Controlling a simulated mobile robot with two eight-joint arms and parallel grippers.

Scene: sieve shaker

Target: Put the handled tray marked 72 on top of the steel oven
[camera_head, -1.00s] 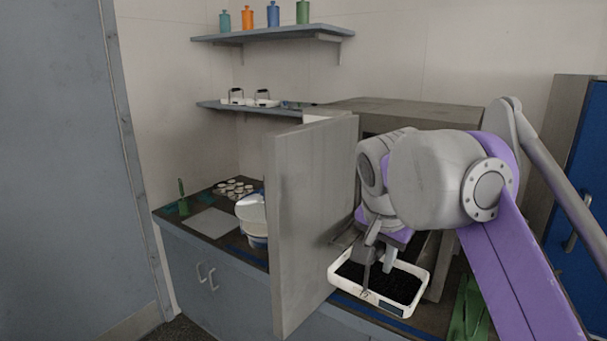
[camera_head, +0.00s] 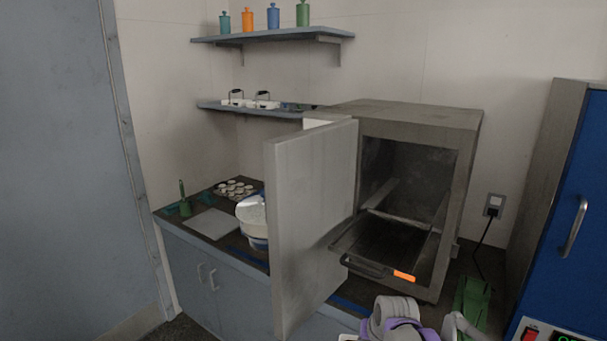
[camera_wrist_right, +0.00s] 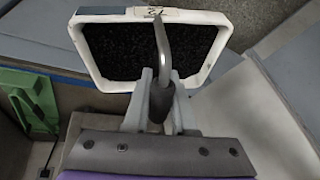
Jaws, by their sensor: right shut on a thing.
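The white-rimmed tray (camera_wrist_right: 78,35) with dark granular contents fills the upper part of the right wrist view. A small label on its far rim appears to read 72, upside down. In the head view my right wrist is at the bottom edge; the tray is almost wholly out of frame there. The steel oven (camera_head: 410,112) stands on the counter, its top flat and bare. Its door (camera_head: 315,200) is wide open. My left gripper is not in view.
Inside the oven a dark pulled-out shelf (camera_head: 385,245) has an orange mark on its front. A green holder (camera_head: 470,303) lies right of the oven. A white bucket (camera_head: 252,225) stands left of the door. Two handled trays sit on the lower wall shelf (camera_head: 285,112).

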